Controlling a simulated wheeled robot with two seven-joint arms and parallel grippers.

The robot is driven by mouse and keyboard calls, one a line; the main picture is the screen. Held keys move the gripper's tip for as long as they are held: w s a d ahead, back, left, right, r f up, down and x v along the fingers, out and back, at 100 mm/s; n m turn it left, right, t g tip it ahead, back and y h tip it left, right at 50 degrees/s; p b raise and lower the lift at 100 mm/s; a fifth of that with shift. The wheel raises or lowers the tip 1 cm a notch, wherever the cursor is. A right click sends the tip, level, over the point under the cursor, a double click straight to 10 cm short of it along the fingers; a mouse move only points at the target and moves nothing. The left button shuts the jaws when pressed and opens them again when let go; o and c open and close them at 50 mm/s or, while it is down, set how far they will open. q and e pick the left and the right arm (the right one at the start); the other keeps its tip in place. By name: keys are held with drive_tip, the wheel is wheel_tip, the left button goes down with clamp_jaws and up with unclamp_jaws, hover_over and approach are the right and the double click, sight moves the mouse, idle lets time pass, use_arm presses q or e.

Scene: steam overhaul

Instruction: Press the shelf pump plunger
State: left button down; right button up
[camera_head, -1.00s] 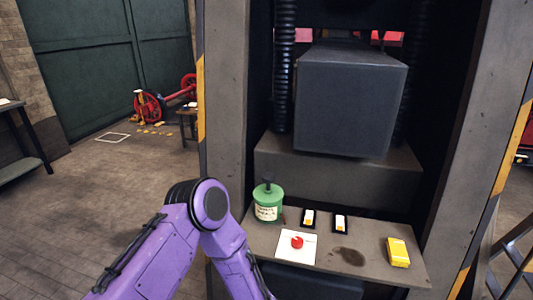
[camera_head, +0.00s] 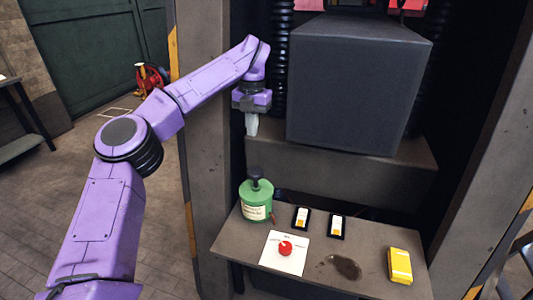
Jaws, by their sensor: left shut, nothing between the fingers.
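The pump is a green bottle (camera_head: 256,202) with a cream label, standing upright at the left end of the shelf (camera_head: 322,247). Its dark plunger (camera_head: 256,174) sticks up from the top. My left gripper (camera_head: 251,128) hangs above the plunger with its pale fingers pointing down. The fingers are shut and empty, with a clear gap between them and the plunger in the picture. My right gripper is not in view.
A red button on a white plate (camera_head: 285,249), two small black-and-white switches (camera_head: 301,218) and a yellow box (camera_head: 400,266) sit on the shelf. A dark stain marks its middle. A large dark block (camera_head: 357,85) hangs behind, between upright posts.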

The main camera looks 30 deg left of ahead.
sight(254, 171)
use_arm(q)
drive_tip(key=shift+h, duration=0.4)
drive_tip(key=f, duration=0.4)
drive_tip(key=f+p, duration=0.1)
drive_tip(key=f, duration=0.3)
drive_tip(key=f+p, duration=0.1)
drive_tip(key=f, duration=0.3)
drive_tip(key=shift+s+d+f, duration=0.1)
drive_tip(key=shift+s+f, duration=0.1)
drive_tip(key=shift+s, duration=0.1)
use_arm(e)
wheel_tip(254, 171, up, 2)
use_arm(q)
wheel_tip(254, 171, down, 4)
drive_tip(key=b, duration=0.3)
drive_tip(key=shift+b, duration=0.35)
drive_tip(key=shift+s+d+r, duration=0.1)
drive_tip(key=shift+s, duration=0.05)
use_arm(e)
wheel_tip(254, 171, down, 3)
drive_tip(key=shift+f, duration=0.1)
use_arm(q)
drive_tip(key=shift+r+p, duration=0.1)
drive_tip(key=shift+p, duration=0.2)
